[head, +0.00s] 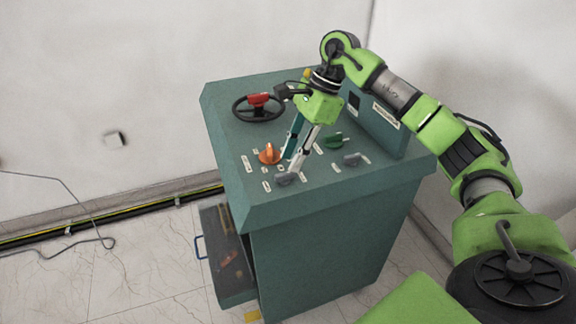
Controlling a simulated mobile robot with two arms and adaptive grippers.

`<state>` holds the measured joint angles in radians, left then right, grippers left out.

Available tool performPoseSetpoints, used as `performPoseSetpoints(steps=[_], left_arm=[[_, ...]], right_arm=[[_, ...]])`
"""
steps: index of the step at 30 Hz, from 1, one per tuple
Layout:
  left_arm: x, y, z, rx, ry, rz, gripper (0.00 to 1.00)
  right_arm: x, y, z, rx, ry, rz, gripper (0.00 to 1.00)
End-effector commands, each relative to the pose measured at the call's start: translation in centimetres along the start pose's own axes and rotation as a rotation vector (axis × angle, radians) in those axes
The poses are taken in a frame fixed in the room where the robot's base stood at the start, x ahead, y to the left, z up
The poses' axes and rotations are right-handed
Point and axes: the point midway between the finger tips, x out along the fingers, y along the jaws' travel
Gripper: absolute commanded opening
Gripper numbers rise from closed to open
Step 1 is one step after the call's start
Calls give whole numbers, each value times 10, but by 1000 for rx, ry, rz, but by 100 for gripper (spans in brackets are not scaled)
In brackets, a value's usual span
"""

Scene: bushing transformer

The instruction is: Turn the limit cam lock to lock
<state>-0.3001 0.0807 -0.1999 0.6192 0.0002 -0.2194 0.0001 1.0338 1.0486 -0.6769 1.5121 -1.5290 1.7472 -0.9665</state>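A teal control desk carries several knobs with small labels too small to read, so I cannot tell which knob is the limit cam lock. A grey knob (287,180) sits near the front edge, and a second grey knob (352,159) lies to its right. An orange knob (269,153) and a green knob (335,140) stand farther back. My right gripper (290,165) points down at the panel between the orange knob and the front grey knob. Its fingers look slightly apart with nothing visible between them. Its tips overlap the view just behind the front grey knob; contact is unclear. My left gripper is out of view.
A black handwheel with a red part (258,99) stands at the desk's back left. A raised panel (375,115) borders the right side. An open drawer or compartment (228,260) shows at the lower left. A cable (85,238) lies on the otherwise clear floor.

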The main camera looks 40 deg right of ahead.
Motion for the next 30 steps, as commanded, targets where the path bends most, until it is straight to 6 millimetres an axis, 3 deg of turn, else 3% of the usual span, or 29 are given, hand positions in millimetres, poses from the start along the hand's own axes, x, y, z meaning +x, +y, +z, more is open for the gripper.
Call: performPoseSetpoints(steps=[6,12,30], left_arm=[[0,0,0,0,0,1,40],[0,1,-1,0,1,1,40],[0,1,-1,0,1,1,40]], right_arm=[[-48,-1,0,-1,-2,-5,26],[-73,0,0,-2,-1,-2,26],[-79,0,0,-1,-1,-1,26]])
